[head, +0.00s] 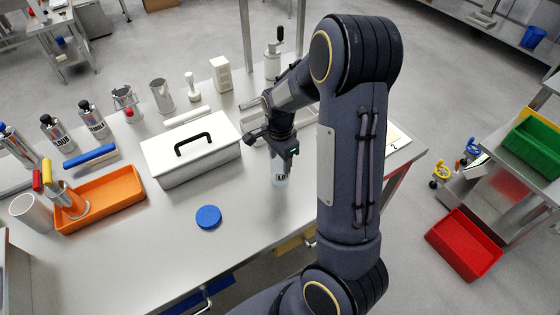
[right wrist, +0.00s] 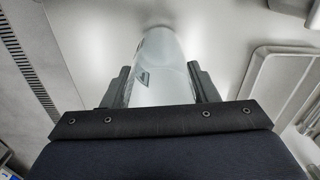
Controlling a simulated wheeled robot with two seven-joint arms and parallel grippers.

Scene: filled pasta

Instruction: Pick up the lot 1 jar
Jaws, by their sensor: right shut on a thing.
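The jar (head: 279,174) is a small clear jar with a dark label at the front right of the steel table. The label is too small to read for certain. My right gripper (head: 283,153) comes down over the jar from above and is shut on it. In the right wrist view the clear jar (right wrist: 160,75) sits between the two dark fingers of the gripper (right wrist: 163,85), with a finger on each side. I cannot tell whether its base touches the table. My left gripper is not in view.
A white lidded box (head: 190,152) with a black handle stands left of the jar. A blue lid (head: 208,216) lies in front. An orange tray (head: 112,196), canisters and tools fill the left side.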

